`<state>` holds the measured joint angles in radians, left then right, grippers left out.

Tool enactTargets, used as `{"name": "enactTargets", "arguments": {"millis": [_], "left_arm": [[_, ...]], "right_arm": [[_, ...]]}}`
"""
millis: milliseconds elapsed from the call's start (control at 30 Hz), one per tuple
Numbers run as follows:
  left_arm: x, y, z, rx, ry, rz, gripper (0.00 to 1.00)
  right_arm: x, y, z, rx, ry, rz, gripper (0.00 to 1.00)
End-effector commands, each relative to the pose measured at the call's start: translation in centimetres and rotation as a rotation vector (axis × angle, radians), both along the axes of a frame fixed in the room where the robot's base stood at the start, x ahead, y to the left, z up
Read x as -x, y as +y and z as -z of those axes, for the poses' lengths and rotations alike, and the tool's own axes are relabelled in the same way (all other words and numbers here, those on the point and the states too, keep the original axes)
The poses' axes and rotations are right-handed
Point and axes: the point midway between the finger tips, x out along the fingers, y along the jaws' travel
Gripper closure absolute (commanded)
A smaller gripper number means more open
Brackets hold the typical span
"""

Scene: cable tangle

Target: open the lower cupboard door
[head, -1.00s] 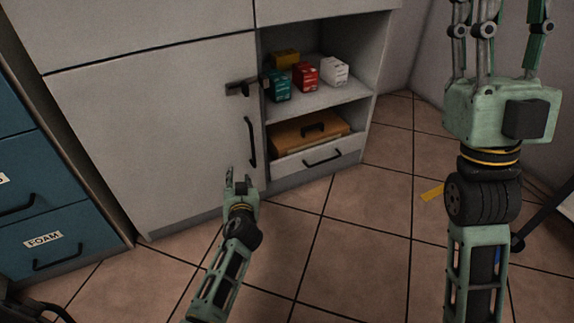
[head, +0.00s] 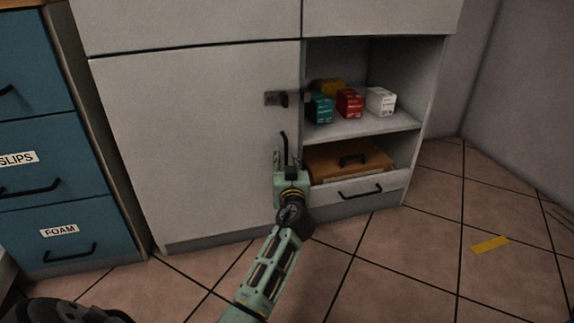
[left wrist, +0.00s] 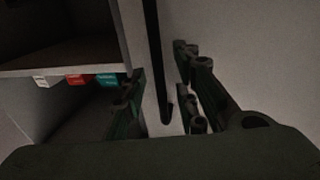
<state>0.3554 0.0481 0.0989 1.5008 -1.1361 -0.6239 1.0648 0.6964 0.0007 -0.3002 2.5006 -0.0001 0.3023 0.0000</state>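The lower cupboard door (head: 190,150) is a plain pale grey panel and is shut. Its black vertical bar handle (head: 284,145) is near its right edge, with the lower part hidden behind my left gripper (head: 286,163). In the left wrist view the handle (left wrist: 157,55) runs down between the two spread fingers of my left gripper (left wrist: 165,105). The fingers are open, with gaps on both sides of the bar. A dark latch (head: 277,98) sits on the door above the handle, reaching toward the open shelves. My right gripper is out of view.
Right of the door, open shelves (head: 365,127) hold several small boxes, with a wooden case (head: 335,165) above a drawer (head: 365,188). Blue drawers (head: 70,150) stand at left.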

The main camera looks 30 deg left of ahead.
Motion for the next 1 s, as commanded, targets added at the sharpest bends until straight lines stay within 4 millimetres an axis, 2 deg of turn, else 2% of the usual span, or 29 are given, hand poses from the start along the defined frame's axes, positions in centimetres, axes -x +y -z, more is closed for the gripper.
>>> {"name": "enactTargets", "arguments": {"millis": [133, 367, 700, 1000], "left_arm": [[-0.71, 0.59, 0.02, -0.001, 0.0, 0.0, 0.72], [-0.77, 0.62, -0.04, 0.0, 0.0, 0.0, 0.72], [-0.75, 0.6, 0.0, 0.001, 0.001, 0.0, 1.0], [-0.75, 0.59, 0.02, 0.001, 0.001, 0.0, 1.0]], "right_arm": [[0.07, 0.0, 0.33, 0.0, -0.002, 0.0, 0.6], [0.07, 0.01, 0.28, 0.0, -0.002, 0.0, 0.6], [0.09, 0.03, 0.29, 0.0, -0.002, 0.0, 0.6], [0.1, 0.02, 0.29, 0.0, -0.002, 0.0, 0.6]]}}
